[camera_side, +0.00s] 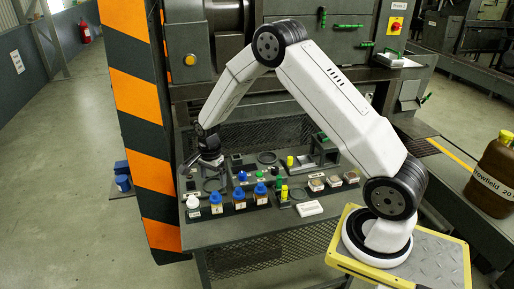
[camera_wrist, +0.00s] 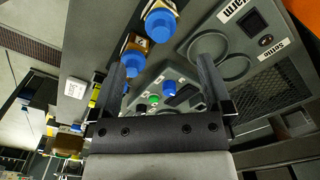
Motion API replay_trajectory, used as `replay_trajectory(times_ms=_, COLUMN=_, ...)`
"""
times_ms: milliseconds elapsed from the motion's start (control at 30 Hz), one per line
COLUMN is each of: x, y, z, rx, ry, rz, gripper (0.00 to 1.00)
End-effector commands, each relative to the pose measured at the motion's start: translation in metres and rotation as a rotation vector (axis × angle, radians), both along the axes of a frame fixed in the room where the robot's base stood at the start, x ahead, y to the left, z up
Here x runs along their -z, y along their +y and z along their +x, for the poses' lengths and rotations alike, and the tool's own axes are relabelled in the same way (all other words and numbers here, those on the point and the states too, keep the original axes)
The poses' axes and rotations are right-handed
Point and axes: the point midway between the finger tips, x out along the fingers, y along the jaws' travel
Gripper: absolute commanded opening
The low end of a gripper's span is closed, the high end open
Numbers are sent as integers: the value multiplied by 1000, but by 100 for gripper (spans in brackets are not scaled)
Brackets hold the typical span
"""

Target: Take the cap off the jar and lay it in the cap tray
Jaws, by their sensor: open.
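Several small capped jars stand in a row at the bench's front edge. I cannot tell which one the task means. Two blue-capped jars (camera_wrist: 160,26) show at the top of the wrist view, beyond the left finger. My gripper (camera_side: 192,166) is at the bench's left end, above and behind the jars. In the wrist view my gripper (camera_wrist: 164,72) is open, with nothing held between its fingers. I cannot identify the cap tray with certainty.
A grey fixture plate with round rings (camera_wrist: 208,46) lies right of the jars in the wrist view. Small green and blue knobs (camera_side: 242,176) stand behind the jars. Sample dishes (camera_side: 316,184) sit further right. A striped post (camera_side: 140,120) rises close on the left.

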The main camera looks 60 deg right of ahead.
Motion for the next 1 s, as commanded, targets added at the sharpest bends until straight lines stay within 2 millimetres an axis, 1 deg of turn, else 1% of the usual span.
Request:
replay_trajectory(times_ms=300, x=22, y=0, z=0, rx=-2, ry=1, rz=0, gripper=100)
replay_trajectory(times_ms=567, x=25, y=0, z=0, rx=-3, ry=0, rz=0, gripper=100)
replay_trajectory(times_ms=667, x=29, y=0, z=0, rx=-3, ry=1, rz=0, gripper=100)
replay_trajectory(times_ms=1000, x=63, y=-1, z=0, rx=-3, ry=1, rz=0, gripper=100)
